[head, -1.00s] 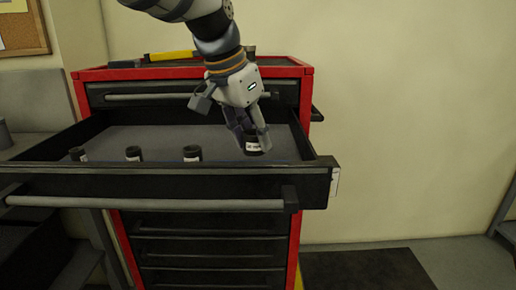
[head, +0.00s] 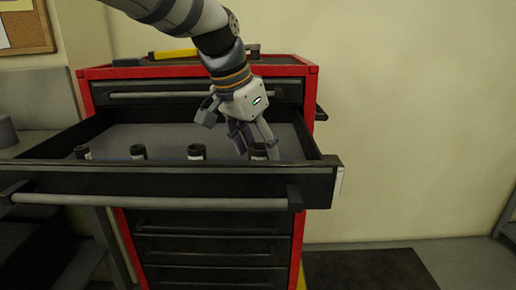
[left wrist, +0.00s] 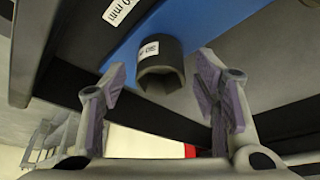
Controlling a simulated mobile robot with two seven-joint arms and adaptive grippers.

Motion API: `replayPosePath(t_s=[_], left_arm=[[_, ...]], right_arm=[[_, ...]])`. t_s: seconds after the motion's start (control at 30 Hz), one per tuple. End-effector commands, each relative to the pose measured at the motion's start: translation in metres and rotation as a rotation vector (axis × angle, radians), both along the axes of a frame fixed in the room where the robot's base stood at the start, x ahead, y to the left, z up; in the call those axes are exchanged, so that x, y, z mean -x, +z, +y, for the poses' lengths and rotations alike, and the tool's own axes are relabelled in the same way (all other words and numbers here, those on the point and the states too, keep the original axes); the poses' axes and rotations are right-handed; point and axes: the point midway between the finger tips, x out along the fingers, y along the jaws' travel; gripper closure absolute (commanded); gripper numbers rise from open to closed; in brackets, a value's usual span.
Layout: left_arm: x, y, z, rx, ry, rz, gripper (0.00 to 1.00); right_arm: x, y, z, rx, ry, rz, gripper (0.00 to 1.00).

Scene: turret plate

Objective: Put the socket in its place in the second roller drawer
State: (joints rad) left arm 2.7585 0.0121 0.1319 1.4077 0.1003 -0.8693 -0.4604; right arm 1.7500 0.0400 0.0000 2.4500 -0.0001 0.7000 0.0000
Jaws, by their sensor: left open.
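The black socket (head: 258,151) stands in the open second drawer (head: 160,182), at the right end of a row of similar sockets. Its lower part is hidden behind the drawer front in the head view. In the left wrist view the socket (left wrist: 162,72) shows a white label and sits at a blue strip (left wrist: 195,25). My left gripper (head: 257,147) is open, with its fingers on either side of the socket. The left wrist view shows a gap between each finger and the socket. My right gripper is not in view.
Other sockets (head: 196,152) stand to the left in the same drawer. The red and black cabinet (head: 312,90) has a shut top drawer above and shut drawers below. Yellow-handled tools (head: 172,54) lie on its top. A grey bench stands at the left.

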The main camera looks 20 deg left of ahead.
Motion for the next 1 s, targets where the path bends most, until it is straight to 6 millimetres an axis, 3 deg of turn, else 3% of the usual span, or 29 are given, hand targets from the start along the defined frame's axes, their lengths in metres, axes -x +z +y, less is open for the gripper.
replayPosePath(t_s=[0.2,0.4,0.57,1.0], left_arm=[[0.019,0.056,0.011,0.002,0.001,-0.007,0.44],[0.034,0.095,0.019,0.001,0.001,-0.004,0.44],[0.038,0.105,0.021,0.001,0.001,0.001,0.44],[0.039,0.105,0.021,0.000,0.000,0.000,0.44]], right_arm=[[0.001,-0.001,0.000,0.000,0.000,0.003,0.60],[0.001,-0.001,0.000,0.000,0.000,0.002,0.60],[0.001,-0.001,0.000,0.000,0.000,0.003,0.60],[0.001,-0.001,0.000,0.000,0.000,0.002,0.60]])
